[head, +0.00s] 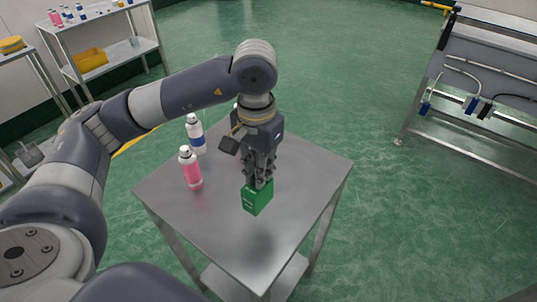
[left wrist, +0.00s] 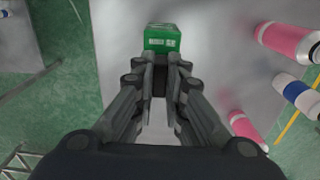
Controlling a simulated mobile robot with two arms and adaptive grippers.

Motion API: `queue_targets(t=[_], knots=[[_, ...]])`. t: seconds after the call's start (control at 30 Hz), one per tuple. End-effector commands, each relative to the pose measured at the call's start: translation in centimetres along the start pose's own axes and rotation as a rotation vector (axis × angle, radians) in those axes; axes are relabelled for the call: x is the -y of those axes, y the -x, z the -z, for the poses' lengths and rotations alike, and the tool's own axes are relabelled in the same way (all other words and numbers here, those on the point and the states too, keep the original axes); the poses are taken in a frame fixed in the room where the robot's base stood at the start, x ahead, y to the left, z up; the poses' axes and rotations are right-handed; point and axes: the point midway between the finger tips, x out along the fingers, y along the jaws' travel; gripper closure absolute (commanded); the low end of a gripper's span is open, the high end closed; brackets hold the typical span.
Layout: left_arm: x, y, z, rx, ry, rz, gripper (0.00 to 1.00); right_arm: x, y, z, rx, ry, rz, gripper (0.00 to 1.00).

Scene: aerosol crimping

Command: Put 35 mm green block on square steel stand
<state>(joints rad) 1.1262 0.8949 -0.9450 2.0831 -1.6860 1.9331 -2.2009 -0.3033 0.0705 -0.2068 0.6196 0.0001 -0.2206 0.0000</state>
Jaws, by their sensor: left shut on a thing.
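The green block (head: 257,199) is held in my left gripper (head: 259,182), whose fingers point down and are shut on its upper part. The block is over the front half of the square steel stand (head: 200,222), apparently above its top, with a dark soft shadow on the steel below. In the left wrist view the green block (left wrist: 162,38) shows just beyond the fingertips (left wrist: 162,64), with pale markings on one face. The stand's grey top (left wrist: 215,60) lies behind it. My right gripper is not in view.
A pink can (head: 191,172) and a white and blue can (head: 195,136) stand on the stand's left side. Another pink can is partly hidden behind my gripper; it shows in the left wrist view (left wrist: 245,128). The front and right of the top are bare. A steel bench (head: 490,85) stands at right.

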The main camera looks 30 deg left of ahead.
Motion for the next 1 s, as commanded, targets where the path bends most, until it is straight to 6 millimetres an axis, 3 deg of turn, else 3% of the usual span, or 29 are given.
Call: queue_targets(t=[0.2,0.4,0.57,0.8,1.0], knots=[[1.3,0.0,4.4,0.002,0.004,-0.002,1.00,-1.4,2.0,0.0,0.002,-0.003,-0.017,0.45],[2.0,-0.5,6.9,0.001,0.001,0.000,1.00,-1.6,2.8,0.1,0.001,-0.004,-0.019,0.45],[2.3,-0.9,7.5,0.001,0.000,0.000,1.00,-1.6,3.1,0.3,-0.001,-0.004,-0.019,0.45],[2.3,-3.5,7.4,0.002,0.000,-0.001,1.00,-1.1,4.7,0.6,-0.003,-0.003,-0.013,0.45],[2.3,-4.2,7.5,-0.001,0.000,0.000,1.00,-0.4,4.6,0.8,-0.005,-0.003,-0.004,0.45]])
